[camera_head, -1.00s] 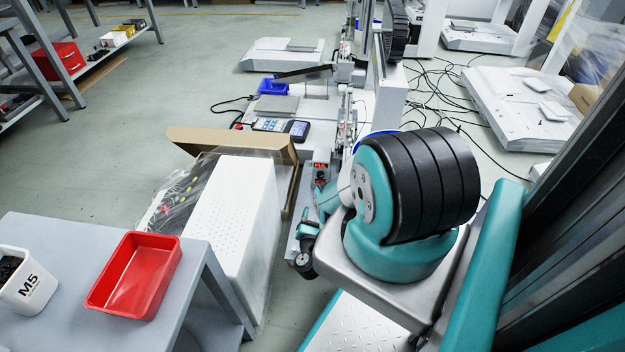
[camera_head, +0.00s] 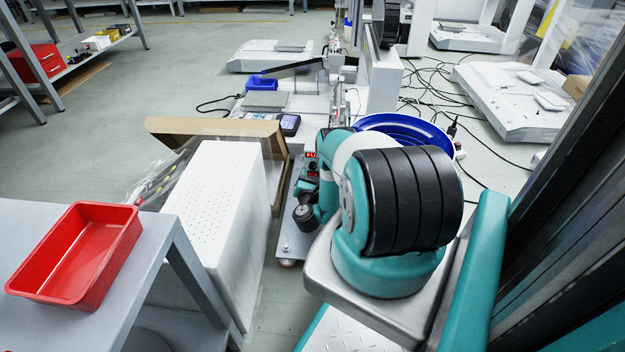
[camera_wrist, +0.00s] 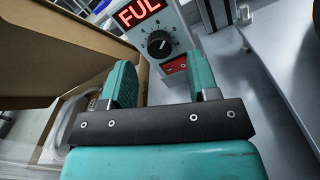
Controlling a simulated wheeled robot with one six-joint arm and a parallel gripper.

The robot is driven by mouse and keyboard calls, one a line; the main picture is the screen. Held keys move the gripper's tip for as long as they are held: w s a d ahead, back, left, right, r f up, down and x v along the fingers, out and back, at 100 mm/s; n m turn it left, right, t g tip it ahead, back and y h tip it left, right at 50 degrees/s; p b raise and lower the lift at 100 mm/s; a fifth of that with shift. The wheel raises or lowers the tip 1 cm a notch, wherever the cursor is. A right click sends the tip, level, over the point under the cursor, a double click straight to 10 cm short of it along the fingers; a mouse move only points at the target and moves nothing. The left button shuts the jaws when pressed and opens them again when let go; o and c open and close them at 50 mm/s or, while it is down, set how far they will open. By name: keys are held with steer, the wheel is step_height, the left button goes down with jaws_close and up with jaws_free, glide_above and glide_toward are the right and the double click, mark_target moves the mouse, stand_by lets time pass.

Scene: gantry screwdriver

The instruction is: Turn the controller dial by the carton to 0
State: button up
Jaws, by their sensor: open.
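The controller (camera_wrist: 186,25) stands upright at the top of the wrist view, its red display reading "FUL". A red switch (camera_wrist: 175,67) sits below the dial. My gripper (camera_wrist: 161,64) is open and empty, its teal fingers apart on either side below the dial, not visibly touching it. The cardboard carton (camera_wrist: 60,45) is left of the controller. In the head view the controller's red display (camera_head: 311,156) shows beside the carton (camera_head: 215,127); my arm hides the dial.
A white perforated box (camera_head: 215,185) stands in front of the carton. A grey table with a red tray (camera_head: 75,255) is at the left. A blue round bowl (camera_head: 405,128) lies behind my arm. Cables (camera_head: 430,95) run over the floor at the back right.

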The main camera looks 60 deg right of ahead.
mark_target(313, 168)
steer(key=d+b, duration=0.1)
steer(key=w+d+b, duration=0.1)
steer(key=b, duration=0.1)
steer(key=shift+f+b, duration=0.3)
steer(key=shift+f, duration=0.05)
steer(key=shift+w+d+r+b, duration=0.25)
steer(key=shift+d+b, duration=0.25)
steer(key=shift+b, duration=0.35)
steer(key=shift+r, duration=0.1)
steer(key=c, duration=0.9)
